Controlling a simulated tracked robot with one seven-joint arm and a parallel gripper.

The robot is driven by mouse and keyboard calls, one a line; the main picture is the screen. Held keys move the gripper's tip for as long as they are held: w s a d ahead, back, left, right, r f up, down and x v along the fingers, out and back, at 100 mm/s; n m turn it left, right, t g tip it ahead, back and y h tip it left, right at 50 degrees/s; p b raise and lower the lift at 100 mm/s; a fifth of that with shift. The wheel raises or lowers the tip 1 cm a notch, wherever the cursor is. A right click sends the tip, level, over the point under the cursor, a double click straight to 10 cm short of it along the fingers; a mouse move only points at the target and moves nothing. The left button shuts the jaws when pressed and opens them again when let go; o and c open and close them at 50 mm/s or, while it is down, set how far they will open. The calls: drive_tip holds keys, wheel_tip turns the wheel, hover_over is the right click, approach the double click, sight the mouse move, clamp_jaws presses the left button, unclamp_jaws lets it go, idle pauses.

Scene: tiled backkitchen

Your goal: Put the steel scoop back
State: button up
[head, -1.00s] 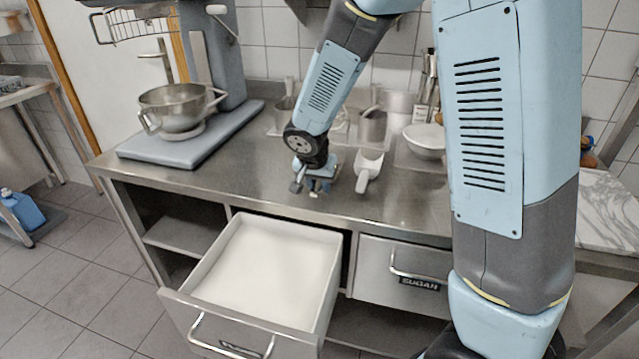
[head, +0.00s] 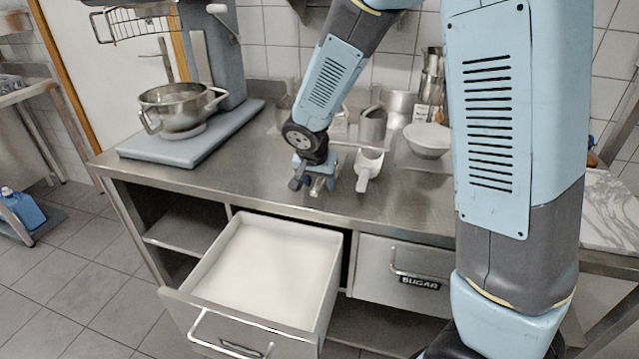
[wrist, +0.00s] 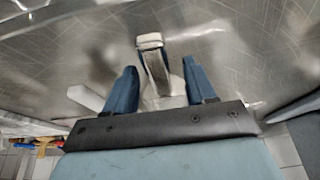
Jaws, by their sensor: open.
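My gripper (head: 316,184) is low over the front part of the steel counter, with its blue fingers apart. In the wrist view a narrow metallic piece with a pale end (wrist: 153,58), apparently the steel scoop's handle, lies between the open fingers with gaps on both sides. In the head view only a small shiny bit shows there. A white scoop (head: 369,162) lies on the counter just right of my gripper, its handle toward the front edge.
An open drawer (head: 333,262) full of white powder juts out below my gripper. A shut drawer labelled SUGAR (head: 375,262) is right of it. A mixer with a steel bowl (head: 172,112) stands left. A white bowl (head: 427,140) and steel containers (head: 372,127) stand behind.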

drive_tip(key=v, duration=1.1)
drive_tip(key=s+d+r+n, duration=0.1)
drive_tip(key=s+d+r, duration=0.3)
drive_tip(key=d, duration=0.3)
drive_tip(key=s+d+r, duration=0.3)
drive_tip(key=d+r, duration=0.2)
drive_tip(key=d, duration=0.2)
drive_tip(key=s+d+r+n, duration=0.1)
drive_tip(key=s+d, duration=0.2)
drive_tip(key=s, duration=0.3)
drive_tip(key=s+d+r+n+t+y, duration=0.1)
drive_tip(key=s+d+r+n, duration=0.1)
drive_tip(key=s, duration=0.4)
drive_tip(key=shift+s+d+y, duration=0.3)
drive_tip(key=shift+s+d, duration=0.1)
drive_tip(key=shift+d, duration=0.5)
drive_tip(key=shift+r, duration=0.1)
drive_tip(key=shift+c, duration=0.2)
drive_tip(key=shift+c, duration=1)
